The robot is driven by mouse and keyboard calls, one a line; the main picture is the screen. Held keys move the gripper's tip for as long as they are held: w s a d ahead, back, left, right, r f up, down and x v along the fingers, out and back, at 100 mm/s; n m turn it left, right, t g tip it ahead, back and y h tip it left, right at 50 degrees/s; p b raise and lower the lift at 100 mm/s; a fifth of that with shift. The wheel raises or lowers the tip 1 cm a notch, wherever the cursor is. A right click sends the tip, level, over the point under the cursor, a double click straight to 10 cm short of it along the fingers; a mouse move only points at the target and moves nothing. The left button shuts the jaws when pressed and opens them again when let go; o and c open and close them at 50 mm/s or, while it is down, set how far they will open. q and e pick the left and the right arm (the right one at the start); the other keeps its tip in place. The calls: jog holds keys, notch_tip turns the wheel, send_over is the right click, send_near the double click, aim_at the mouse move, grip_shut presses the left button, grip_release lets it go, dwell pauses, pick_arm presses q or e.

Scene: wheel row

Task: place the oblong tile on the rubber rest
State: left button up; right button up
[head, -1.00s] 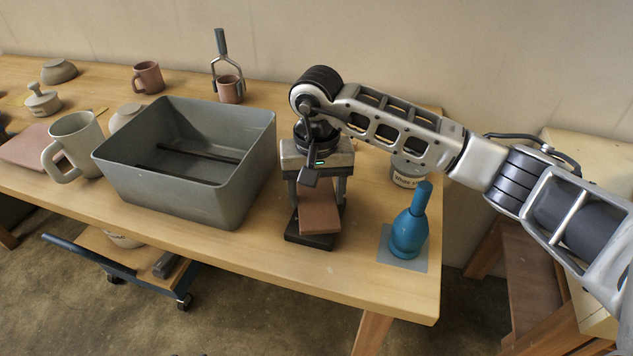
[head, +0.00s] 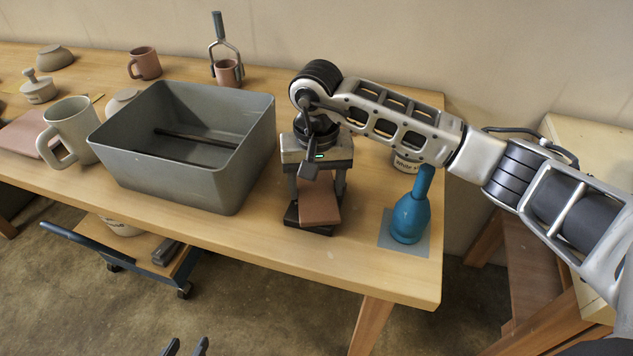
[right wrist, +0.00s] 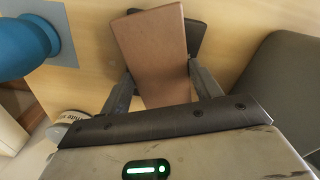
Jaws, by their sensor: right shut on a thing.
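The oblong tile (head: 319,203) is a flat reddish-brown slab. My right gripper (head: 318,186) is shut on it, with a finger along each side, as the right wrist view also shows of the tile (right wrist: 151,52). The black rubber rest (head: 292,217) lies on the bench beneath the tile, which covers most of it. In the right wrist view the rest (right wrist: 198,32) shows past the tile's edges, and the tile looks turned relative to it. I cannot tell whether they touch. My left gripper (head: 186,348) shows only its two dark fingertips at the bottom edge, apart and empty.
A grey bin (head: 185,178) stands close left of the right gripper. A blue bottle-shaped object (head: 410,217) stands on a grey square (head: 390,238) to the right, near the bench's right end. A white tub (head: 405,163) is behind it. Mugs and bowls stand farther left.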

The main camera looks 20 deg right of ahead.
aim_at(317, 192)
pick_arm(q)
jog(key=shift+f+b, duration=0.35)
jog(key=shift+f, duration=0.1)
pick_arm(e)
jog(key=shift+f, duration=0.35)
jog(key=o, duration=1.3)
jog(key=shift+o, duration=0.2)
jog(key=shift+r, duration=0.15)
pick_arm(q)
jog(key=shift+d+r+b, duration=0.15)
jog(key=shift+r+b, duration=0.1)
jog(key=shift+b, duration=0.2)
pick_arm(e)
notch_tip(317, 192, up, 16)
jog(key=shift+f, duration=0.2)
